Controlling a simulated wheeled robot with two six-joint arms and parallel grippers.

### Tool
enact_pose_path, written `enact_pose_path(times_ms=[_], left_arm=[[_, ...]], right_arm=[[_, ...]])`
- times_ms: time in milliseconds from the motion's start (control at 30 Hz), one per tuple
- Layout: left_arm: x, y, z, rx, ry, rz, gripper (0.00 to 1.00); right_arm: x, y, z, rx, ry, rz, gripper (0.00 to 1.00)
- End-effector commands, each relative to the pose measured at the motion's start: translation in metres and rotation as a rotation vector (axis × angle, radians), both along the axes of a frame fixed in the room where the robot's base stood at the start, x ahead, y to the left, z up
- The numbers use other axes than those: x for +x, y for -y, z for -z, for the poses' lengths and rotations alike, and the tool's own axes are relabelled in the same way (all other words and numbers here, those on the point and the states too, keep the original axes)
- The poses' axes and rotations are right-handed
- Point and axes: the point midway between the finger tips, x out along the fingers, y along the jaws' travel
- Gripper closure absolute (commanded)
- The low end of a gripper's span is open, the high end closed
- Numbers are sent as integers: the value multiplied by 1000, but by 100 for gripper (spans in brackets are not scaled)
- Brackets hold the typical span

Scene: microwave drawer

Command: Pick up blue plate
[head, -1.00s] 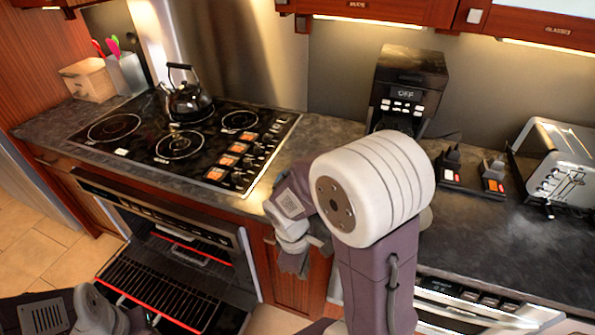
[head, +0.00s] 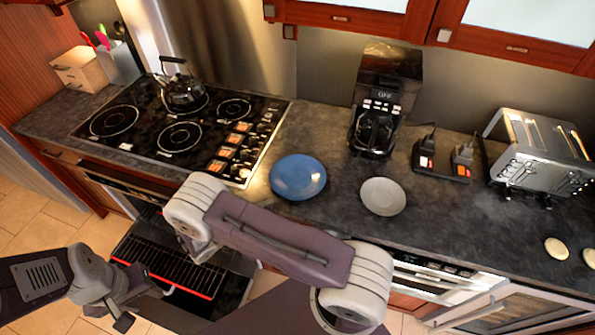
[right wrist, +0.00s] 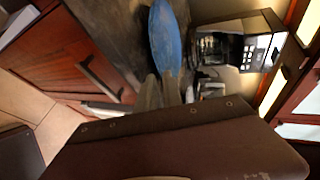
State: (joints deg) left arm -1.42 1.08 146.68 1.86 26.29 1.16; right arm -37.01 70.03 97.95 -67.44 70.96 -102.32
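The blue plate (head: 298,177) lies on the dark counter to the right of the stove. It also shows nearly edge-on in the right wrist view (right wrist: 165,40), beyond my right fingertips. My right gripper (right wrist: 162,90) has its two grey fingers a little apart, with no plate visibly held. In the head view, my right arm crosses in front of the counter below the plate, and its fingertips are not clear there. My left gripper (head: 122,312) is low at the left, in front of the open oven and away from the plate; its finger gap is unclear.
A white plate (head: 383,197) lies right of the blue one. Behind stands a coffee maker (head: 380,105), with a toaster (head: 535,160) further right. A kettle (head: 182,92) sits on the stove (head: 180,137). The oven (head: 165,265) is open below.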

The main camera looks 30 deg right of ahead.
Motion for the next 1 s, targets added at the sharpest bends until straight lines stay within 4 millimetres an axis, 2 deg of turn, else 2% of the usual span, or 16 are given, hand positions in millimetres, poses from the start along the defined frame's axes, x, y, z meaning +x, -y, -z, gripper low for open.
enact_pose_path(times_ms=[267, 467, 600, 700, 967, 1000], left_arm=[[0, 0, -14, 0, 0, 0, 60], [0, 0, -19, 0, 0, 0, 60], [0, 0, -37, 0, 0, 0, 60], [0, 0, -39, 0, 0, 0, 60], [0, 0, -38, 0, 0, 0, 60], [0, 0, -38, 0, 0, 0, 60]], right_arm=[[9, 31, 13, 2, -1, 8, 89], [12, 39, 17, 4, 1, 7, 89], [16, 63, 25, 4, -1, 11, 89], [21, 76, 34, 3, 0, 9, 89], [24, 80, 39, 5, 2, 6, 89], [24, 80, 39, 5, 2, 6, 95]])
